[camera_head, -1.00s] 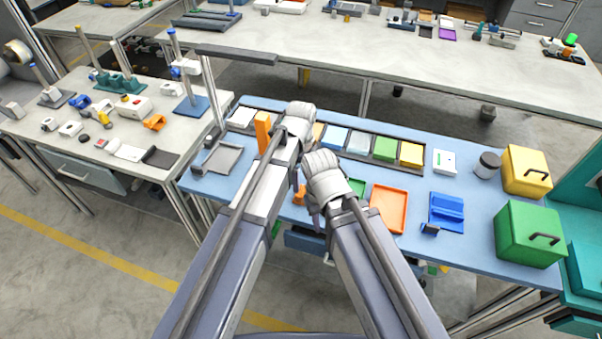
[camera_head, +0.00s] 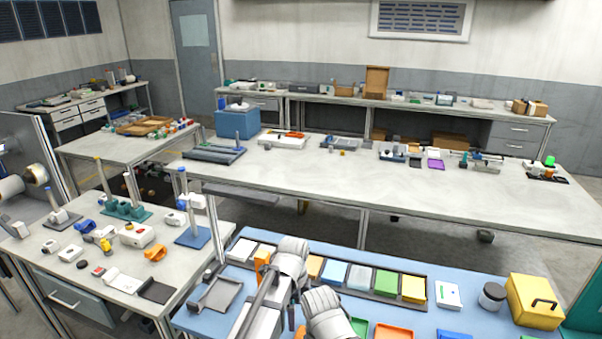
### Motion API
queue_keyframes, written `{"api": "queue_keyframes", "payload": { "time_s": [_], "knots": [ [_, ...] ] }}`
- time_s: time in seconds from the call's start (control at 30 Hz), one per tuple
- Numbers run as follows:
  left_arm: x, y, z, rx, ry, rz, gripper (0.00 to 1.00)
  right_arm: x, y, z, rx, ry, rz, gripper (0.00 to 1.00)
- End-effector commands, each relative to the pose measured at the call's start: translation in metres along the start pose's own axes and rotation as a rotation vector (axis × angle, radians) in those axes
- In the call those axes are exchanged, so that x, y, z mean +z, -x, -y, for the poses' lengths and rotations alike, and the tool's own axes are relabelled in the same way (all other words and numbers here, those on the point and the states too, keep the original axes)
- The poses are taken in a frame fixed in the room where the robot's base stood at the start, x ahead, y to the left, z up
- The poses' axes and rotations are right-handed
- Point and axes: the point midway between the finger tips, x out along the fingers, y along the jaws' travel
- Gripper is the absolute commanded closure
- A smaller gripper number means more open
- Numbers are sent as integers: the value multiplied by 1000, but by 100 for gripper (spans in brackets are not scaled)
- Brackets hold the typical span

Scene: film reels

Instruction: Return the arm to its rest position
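My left arm comes up from the bottom middle of the head view, over the blue bench, and ends in a grey-white wrist (camera_head: 291,258). My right arm's grey-white wrist (camera_head: 322,304) is just to its right and lower. The fingers of both grippers are hidden behind the wrists, so I cannot tell whether they are open or hold anything. Most of both arms lies below the frame.
The blue bench (camera_head: 462,321) holds a row of coloured bins, a grey tray (camera_head: 217,294), an orange tray (camera_head: 394,332), a dark-lidded jar (camera_head: 492,296) and a yellow box (camera_head: 535,301). A cluttered table (camera_head: 61,236) stands left; a long table (camera_head: 330,179) stands behind.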

Motion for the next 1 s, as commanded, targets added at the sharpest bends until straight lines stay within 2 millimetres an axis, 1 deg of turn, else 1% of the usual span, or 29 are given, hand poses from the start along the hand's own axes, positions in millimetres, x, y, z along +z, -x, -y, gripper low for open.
{"api": "queue_keyframes", "payload": {
  "time_s": [0.03, 0.07, 0.2, 0.3, 0.4, 0.5, 0.87, 1.0],
  "knots": [
    [14, 0, -13, -4, 112, 0, 0, 0, 0, 0, 0, 0, 0, 62],
    [22, 0, -19, -8, 193, -1, 0, 0, 0, 0, 0, 0, 0, 62],
    [61, 0, -50, -23, 626, -7, 0, 0, 0, 0, 0, 0, 0, 62],
    [81, 1, -67, -33, 896, -14, 0, 0, 0, 0, 0, 0, 0, 62],
    [96, 1, -80, -40, 1101, -20, 0, 0, 0, 0, 0, 0, 0, 62],
    [107, 1, -92, -44, 1263, -26, 0, 0, 0, 0, 0, 0, 0, 62],
    [136, 1, -127, -58, 1725, -47, 0, 0, 0, 0, 0, 0, 0, 62],
    [109, 1, -129, -48, 1662, -17, 0, 0, 0, 0, 0, 0, 0, 62]
  ]
}}
